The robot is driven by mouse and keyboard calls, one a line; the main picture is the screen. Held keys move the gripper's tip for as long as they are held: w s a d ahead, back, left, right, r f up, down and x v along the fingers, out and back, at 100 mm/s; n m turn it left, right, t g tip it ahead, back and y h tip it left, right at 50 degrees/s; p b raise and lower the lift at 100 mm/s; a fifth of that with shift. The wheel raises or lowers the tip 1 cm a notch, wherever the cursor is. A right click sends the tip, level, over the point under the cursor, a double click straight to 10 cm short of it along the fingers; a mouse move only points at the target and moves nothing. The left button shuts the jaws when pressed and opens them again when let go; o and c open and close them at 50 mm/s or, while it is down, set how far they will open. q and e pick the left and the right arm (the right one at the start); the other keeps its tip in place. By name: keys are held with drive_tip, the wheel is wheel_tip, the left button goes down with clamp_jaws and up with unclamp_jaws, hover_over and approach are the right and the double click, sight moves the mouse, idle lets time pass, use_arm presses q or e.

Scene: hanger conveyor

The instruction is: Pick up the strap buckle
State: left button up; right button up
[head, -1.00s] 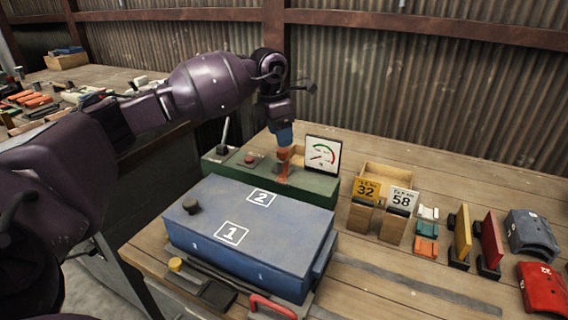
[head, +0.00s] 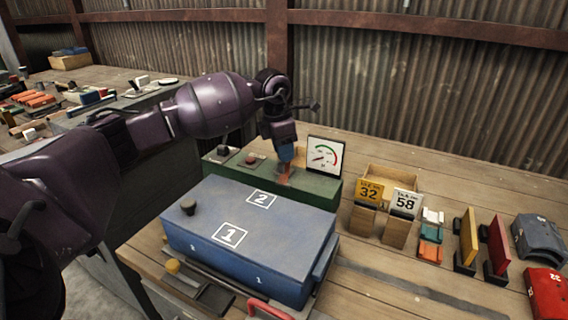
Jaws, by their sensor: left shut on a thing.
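My left gripper (head: 285,168) reaches down over the green box (head: 318,188), behind the blue case. It is shut on a small orange-red part (head: 284,179) at the top of the green box. The part is mostly hidden and too small to tell what it is. No strap buckle can be made out for certain. Small white, blue and orange pieces (head: 430,234) lie in a row right of the number cards, well away from the gripper. My right gripper is not in view.
The blue case (head: 275,225) marked 1 and 2 stands in front of the green box. A gauge (head: 324,157) stands behind it. Number cards 32 (head: 369,191) and 58 (head: 406,202) stand to the right, by a wooden box (head: 390,174). Yellow (head: 468,239) and red (head: 497,245) plates stand farther right.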

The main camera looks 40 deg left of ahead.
use_arm(q)
drive_tip(key=shift+c, duration=0.3)
drive_tip(key=shift+r, duration=0.25)
wheel_tip(320, 180, up, 20)
drive_tip(key=p, duration=0.3)
drive_tip(key=shift+f, duration=0.2)
